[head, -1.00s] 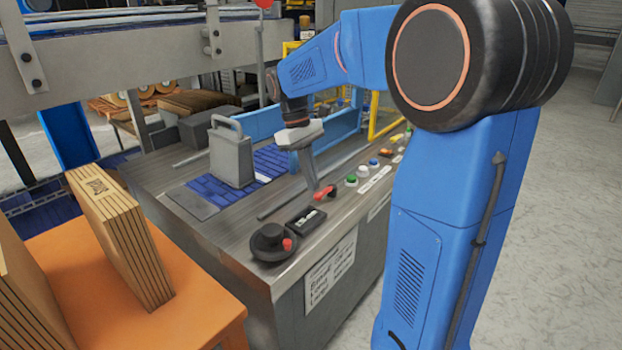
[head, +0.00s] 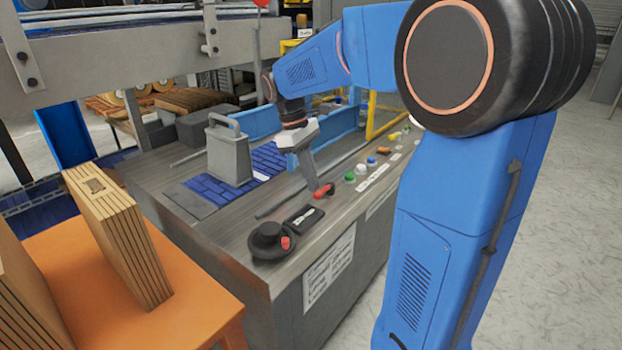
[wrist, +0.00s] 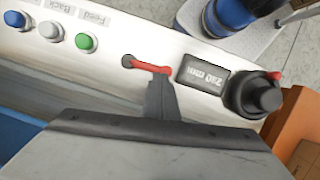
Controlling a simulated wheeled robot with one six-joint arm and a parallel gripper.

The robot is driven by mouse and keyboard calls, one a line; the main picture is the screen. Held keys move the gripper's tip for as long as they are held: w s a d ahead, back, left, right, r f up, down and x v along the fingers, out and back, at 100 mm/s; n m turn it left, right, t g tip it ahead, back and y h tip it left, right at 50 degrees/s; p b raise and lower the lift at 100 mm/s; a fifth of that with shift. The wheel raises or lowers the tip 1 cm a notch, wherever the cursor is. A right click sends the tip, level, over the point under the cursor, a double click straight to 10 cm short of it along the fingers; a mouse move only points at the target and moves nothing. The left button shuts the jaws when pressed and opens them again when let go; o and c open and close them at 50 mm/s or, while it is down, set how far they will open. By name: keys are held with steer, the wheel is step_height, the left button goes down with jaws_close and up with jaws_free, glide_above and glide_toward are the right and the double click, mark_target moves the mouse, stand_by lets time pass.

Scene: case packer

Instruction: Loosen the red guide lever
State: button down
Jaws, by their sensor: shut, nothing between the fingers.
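The red guide lever (head: 325,190) sits on the grey machine top near its front edge, just behind a small black display. In the wrist view the red lever (wrist: 150,67) runs from a dark round pivot toward the display. My gripper (head: 314,186) points down at the lever with its fingers shut and nothing between them. In the wrist view my gripper (wrist: 159,82) has its tips right against or just over the lever's side; I cannot tell whether they touch. Its tips hide a little of the lever near the display end.
The display (wrist: 203,73) reads "240 mm". A black knob (head: 268,240) with a red part stands beside it. Green (wrist: 86,43), white and blue buttons lie on the lever's other side. A grey handled block (head: 229,155) stands behind. Cardboard (head: 118,235) rests on an orange surface.

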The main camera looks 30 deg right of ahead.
steer(key=n, duration=0.1)
steer(key=s+n, duration=0.2)
steer(key=shift+d+t+h, duration=0.25)
steer(key=shift+t+h, duration=0.05)
steer(key=shift+h, duration=0.1)
steer(key=n, duration=0.1)
steer(key=s+n, duration=0.1)
steer(key=n, duration=0.1)
steer(key=shift+s+d+t, duration=0.15)
steer(key=shift+d+t, duration=0.25)
steer(key=n, duration=0.1)
steer(key=s+d+n, duration=0.1)
steer(key=shift+n+t+h, duration=0.3)
steer(key=shift+n+h, duration=0.1)
steer(key=n, duration=0.1)
steer(key=s+d+n+t, duration=0.1)
steer(key=n, duration=0.1)
steer(key=shift+d, duration=0.55)
steer(key=shift+s+d, duration=0.1)
steer(key=shift+s, duration=0.05)
